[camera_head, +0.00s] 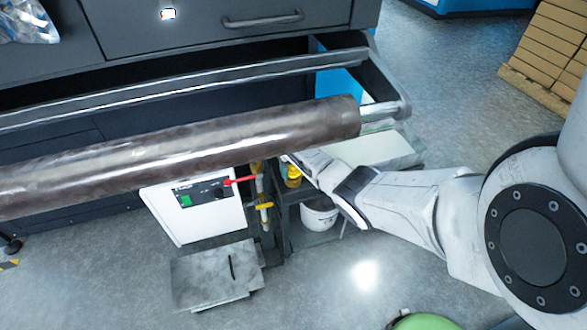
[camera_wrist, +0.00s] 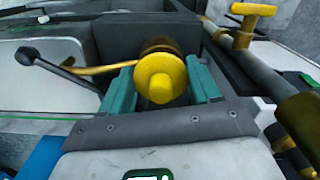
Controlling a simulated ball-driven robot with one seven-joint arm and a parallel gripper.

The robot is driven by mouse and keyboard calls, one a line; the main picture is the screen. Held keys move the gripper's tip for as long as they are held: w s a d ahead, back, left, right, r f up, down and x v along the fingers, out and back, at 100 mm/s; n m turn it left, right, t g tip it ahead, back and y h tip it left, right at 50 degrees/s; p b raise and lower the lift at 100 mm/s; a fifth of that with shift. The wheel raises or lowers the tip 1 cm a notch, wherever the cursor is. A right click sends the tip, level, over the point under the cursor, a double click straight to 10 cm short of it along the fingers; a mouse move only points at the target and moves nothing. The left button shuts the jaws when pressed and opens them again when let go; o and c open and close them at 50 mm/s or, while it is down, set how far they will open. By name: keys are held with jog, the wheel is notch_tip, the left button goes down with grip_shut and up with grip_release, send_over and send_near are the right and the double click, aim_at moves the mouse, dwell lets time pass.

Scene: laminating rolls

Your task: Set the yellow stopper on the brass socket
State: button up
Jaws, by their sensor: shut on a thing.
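The yellow stopper (camera_wrist: 161,77) sits between the two teal fingers of my gripper (camera_wrist: 162,68) in the wrist view. The fingers are shut on its sides. A darker brass-coloured round part (camera_wrist: 158,44), which looks like the brass socket, shows just beyond the stopper. The stopper covers most of it, so I cannot tell whether they touch. In the head view a small yellow piece (camera_head: 293,174) shows below the big roll, beside the end of my arm. My fingertips are mostly hidden there.
A long dark roll (camera_head: 180,153) spans the machine above my gripper. A yellow-handled valve pipe (camera_head: 264,206) stands to the left in the head view. A black-knobbed lever (camera_wrist: 50,62) is at left in the wrist view. A white bucket (camera_head: 319,214) sits below.

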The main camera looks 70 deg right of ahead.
jog(key=shift+f+b, duration=0.3)
jog(key=shift+f, duration=0.15)
jog(key=o, duration=1.3)
